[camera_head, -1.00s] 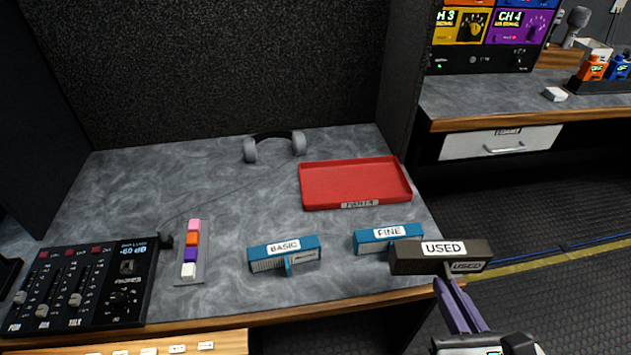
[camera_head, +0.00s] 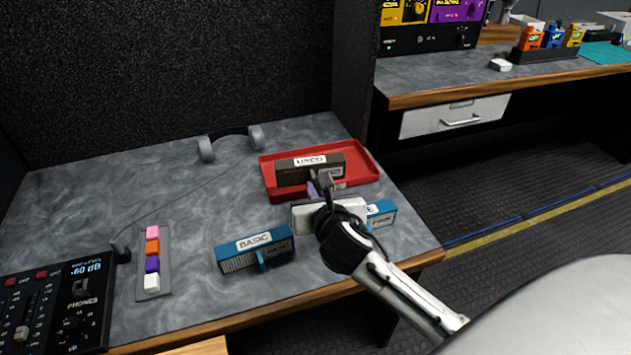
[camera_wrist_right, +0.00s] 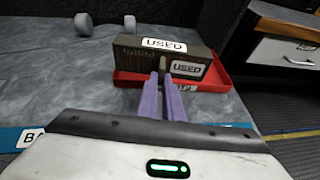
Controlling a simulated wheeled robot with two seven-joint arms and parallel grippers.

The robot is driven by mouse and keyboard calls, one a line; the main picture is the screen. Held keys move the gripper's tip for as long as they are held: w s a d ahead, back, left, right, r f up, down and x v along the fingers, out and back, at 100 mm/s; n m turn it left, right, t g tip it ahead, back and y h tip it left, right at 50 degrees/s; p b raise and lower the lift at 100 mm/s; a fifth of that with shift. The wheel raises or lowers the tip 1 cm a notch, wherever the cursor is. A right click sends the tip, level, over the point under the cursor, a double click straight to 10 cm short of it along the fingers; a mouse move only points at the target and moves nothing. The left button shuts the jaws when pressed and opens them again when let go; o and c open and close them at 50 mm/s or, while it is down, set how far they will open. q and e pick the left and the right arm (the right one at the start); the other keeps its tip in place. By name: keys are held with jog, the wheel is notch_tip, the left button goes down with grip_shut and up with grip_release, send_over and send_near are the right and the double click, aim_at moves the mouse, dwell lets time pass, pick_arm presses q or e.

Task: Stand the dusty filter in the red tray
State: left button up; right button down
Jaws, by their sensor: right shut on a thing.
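The dusty filter (camera_head: 293,175) is a dark grey-brown block labelled USED. It is upright, at the red tray (camera_head: 361,168) in the head view. My right gripper (camera_head: 318,187) is shut on the tab at its front. In the right wrist view, the purple fingers (camera_wrist_right: 165,92) hold the filter (camera_wrist_right: 142,53), with the red tray (camera_wrist_right: 216,82) behind and below it. I cannot tell whether the filter's underside touches the tray floor. The gripper hides part of the tray's front edge and label. My left gripper is not in view.
A blue BASIC filter (camera_head: 252,249) and a blue FINE filter (camera_head: 381,214), partly hidden by my right gripper, stand in front of the tray. Grey headphones (camera_head: 231,143) lie behind on the left. A strip of coloured blocks (camera_head: 152,262) and a mixer (camera_head: 55,308) are at left.

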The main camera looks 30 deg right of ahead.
jog(key=w+d+r+m+g+h+b, duration=0.25)
jog(key=w+d, duration=0.45)
jog(key=w, duration=0.4)
jog(key=shift+m+t+h, duration=0.25)
jog(key=shift+m+h, duration=0.2)
jog(key=f+b, duration=0.2)
jog(key=f, duration=0.3)
jog(key=shift+s, duration=0.2)
notch_tip(320, 180, down, 5)
jog(key=shift+r+b, duration=0.2)
jog(key=shift+b, duration=0.8)
jog(key=shift+r, duration=0.1)
jog(key=c, duration=2.2)
grip_release()
